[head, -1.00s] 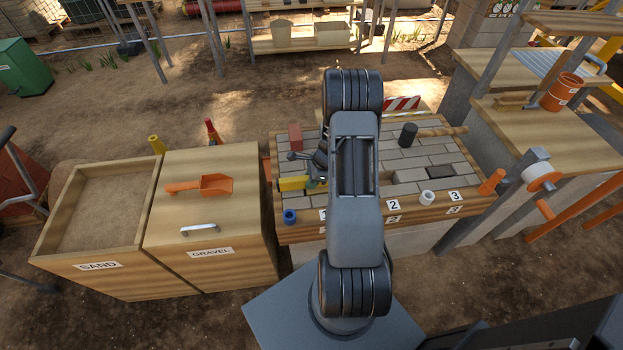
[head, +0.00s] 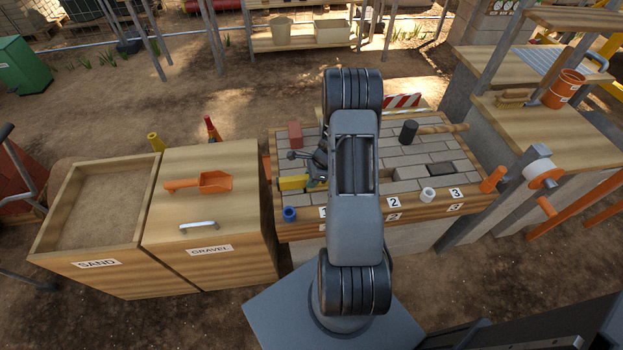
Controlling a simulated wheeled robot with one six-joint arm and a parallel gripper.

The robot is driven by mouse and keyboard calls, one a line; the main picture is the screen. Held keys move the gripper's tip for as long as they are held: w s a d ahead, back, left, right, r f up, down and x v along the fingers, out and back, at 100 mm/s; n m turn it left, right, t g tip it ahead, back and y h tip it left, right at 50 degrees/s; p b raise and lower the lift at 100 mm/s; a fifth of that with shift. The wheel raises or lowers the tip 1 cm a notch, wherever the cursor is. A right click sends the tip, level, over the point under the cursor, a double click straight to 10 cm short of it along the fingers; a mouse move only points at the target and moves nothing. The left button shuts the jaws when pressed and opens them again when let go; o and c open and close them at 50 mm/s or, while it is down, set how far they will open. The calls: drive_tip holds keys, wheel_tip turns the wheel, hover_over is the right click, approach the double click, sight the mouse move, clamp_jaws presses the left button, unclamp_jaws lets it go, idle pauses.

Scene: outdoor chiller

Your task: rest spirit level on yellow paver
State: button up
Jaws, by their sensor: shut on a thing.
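My gripper (head: 318,165) is over the left part of the paved bench, partly hidden behind my own arm. A yellow bar (head: 294,182), which looks like the spirit level, sticks out to the left of the gripper, with a small greenish part near its right end. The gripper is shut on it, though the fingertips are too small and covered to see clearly. I cannot tell whether the bar touches the surface below. I cannot make out a separate yellow paver; it may be under the bar or behind my arm.
The paved bench (head: 345,233) also bears a red brick (head: 295,134), a blue cup-like piece (head: 289,214), a white ring (head: 428,195) and a black-headed mallet (head: 408,131). A gravel bin (head: 215,216) with an orange scoop (head: 205,182) stands to the left. Shelving (head: 548,130) stands to the right.

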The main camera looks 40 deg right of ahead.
drive_tip(key=o, duration=1)
drive_tip(key=shift+o, duration=0.8)
wheel_tip(320, 180, up, 8)
drive_tip(key=p, duration=0.6)
